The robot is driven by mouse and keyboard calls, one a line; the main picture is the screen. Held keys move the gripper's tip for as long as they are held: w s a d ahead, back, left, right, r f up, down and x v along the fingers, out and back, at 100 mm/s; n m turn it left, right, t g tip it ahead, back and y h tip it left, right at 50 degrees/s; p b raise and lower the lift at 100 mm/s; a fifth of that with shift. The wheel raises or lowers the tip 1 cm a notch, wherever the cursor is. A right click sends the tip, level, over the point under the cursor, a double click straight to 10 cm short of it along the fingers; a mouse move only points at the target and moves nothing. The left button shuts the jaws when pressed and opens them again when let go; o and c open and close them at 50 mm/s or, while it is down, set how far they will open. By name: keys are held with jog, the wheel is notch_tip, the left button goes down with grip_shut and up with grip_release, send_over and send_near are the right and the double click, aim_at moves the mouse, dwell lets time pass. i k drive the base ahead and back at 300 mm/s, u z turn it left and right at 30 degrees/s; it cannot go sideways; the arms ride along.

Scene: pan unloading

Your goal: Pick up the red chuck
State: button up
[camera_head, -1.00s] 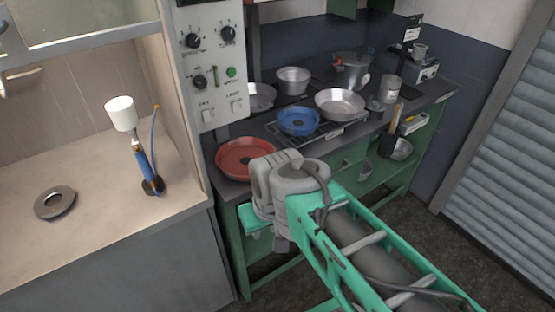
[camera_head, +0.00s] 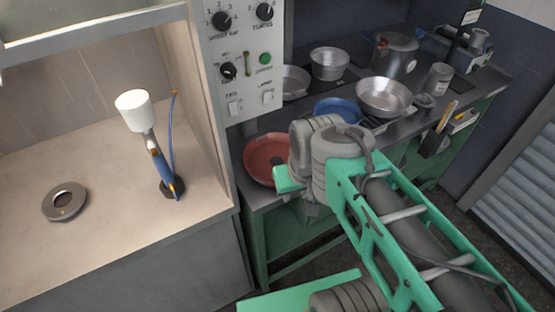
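A shallow round red dish-like piece (camera_head: 264,158), the only red thing of size in view, lies on the dark counter at its near left corner. My arm's grey joint stands in front of it and hides its right side. I cannot tell whether anything lies in it. My gripper does not show; only green arm links and grey joints are in view.
A blue pan (camera_head: 338,107), a metal pan (camera_head: 383,96) and pots stand behind on the counter. A control panel wall (camera_head: 238,70) rises at its left. The left bench (camera_head: 105,185) holds a grey ring (camera_head: 64,201) and a white-topped blue tool (camera_head: 150,140).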

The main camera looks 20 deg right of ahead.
aim_at(267, 151)
jog(key=z, duration=0.25)
jog(key=k, duration=0.35)
jog(key=u, duration=0.8)
jog(key=i, duration=0.2)
jog(key=u, duration=0.15)
jog(key=k, duration=0.25)
jog(key=z, duration=0.7)
